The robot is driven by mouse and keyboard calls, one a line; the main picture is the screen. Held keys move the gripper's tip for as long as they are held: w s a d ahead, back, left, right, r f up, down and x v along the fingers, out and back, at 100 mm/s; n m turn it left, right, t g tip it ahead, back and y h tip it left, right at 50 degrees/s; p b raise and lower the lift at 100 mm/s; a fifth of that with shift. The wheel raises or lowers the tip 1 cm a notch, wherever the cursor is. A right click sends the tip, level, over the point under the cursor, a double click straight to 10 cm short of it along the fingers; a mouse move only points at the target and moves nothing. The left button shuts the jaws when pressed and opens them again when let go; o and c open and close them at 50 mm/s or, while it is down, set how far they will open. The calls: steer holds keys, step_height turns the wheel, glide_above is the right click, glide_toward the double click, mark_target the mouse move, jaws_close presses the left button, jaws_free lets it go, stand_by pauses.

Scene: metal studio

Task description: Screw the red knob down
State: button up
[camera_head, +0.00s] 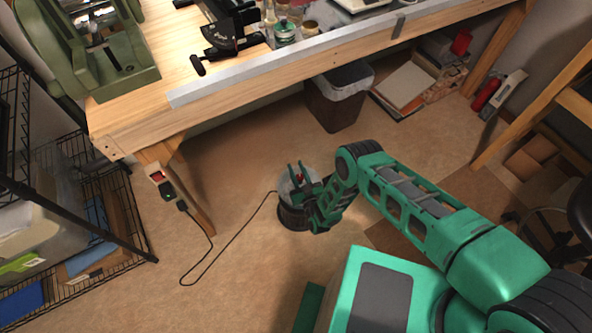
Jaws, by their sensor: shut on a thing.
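The red knob (300,178) shows as a small red spot between the fingers of my gripper (299,174). My gripper is shut on it, and the fingers and wrist hide most of it. Below and around the gripper stands a round, dark drum-like body (292,217) with a greyish top (286,188), on the floor. The knob appears over this top. How the knob joins the body, and how far down it sits, cannot be told at this size.
A black cord (232,240) runs across the floor from the drum-like body to a plug at the bench leg (185,190). The wooden workbench (130,115) stands behind, with a bin (330,110) under it. A wire rack (95,270) is at left. Floor around the body is mostly clear.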

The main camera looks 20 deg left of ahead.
steer(key=shift+w+d+f+m+t+h, duration=0.1)
steer(key=shift+d+m+t+h, duration=0.1)
steer(key=shift+m+t+h, duration=0.6)
steer(key=shift+w+d+r+m+t+h, duration=0.1)
steer(key=shift+d+m+t+h, duration=0.15)
steer(key=shift+m+h, duration=0.55)
steer(key=shift+w+d+f+m+t+h, duration=0.15)
steer(key=shift+m+t+h, duration=0.3)
steer(key=shift+h, duration=0.75)
steer(key=shift+s, duration=0.1)
steer(key=o, duration=1.1)
steer(key=shift+c, duration=0.2)
